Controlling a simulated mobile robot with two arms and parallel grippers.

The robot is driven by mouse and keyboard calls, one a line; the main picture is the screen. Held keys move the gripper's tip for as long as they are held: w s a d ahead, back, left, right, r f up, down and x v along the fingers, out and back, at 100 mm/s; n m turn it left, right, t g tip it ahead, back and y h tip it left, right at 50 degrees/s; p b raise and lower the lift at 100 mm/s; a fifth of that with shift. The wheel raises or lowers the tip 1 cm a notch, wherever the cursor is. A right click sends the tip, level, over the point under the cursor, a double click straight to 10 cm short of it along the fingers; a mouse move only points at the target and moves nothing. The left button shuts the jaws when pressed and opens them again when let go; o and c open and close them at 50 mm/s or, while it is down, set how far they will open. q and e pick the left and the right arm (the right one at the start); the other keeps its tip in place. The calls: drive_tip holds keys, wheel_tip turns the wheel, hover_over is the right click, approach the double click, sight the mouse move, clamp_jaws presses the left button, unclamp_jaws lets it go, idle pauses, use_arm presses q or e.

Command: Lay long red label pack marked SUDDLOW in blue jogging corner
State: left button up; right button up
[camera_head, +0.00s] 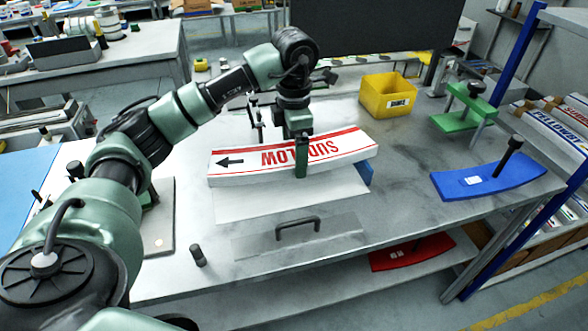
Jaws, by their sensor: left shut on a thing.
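The long curved label pack (345,146) is white with red edge stripes, red SUDDLOW lettering upside down in the view, and a black arrow at its left end. My left gripper (301,158) points down over the middle of the pack and is shut on it, a green finger across its near side. A white flat surface (285,203) shows under and in front of the pack; I cannot tell whether they touch. My right gripper is not in view.
A blue curved plate (450,186) with a black post lies at the table's right. A green clamp stand (463,124) and a yellow bin (388,97) stand behind. A clear plate with a black handle (298,228) lies in front. A red piece (410,252) lies on the lower shelf.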

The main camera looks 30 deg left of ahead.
use_arm(q)
drive_tip(key=shift+f, duration=0.7)
wheel_tip(320, 180, down, 4)
drive_tip(key=shift+p, duration=0.45)
drive_tip(key=shift+f, duration=0.15)
drive_tip(key=shift+f+b, duration=0.5)
drive_tip(key=shift+f, duration=0.05)
drive_tip(key=shift+f, duration=0.1)
drive_tip(key=o, duration=1.9)
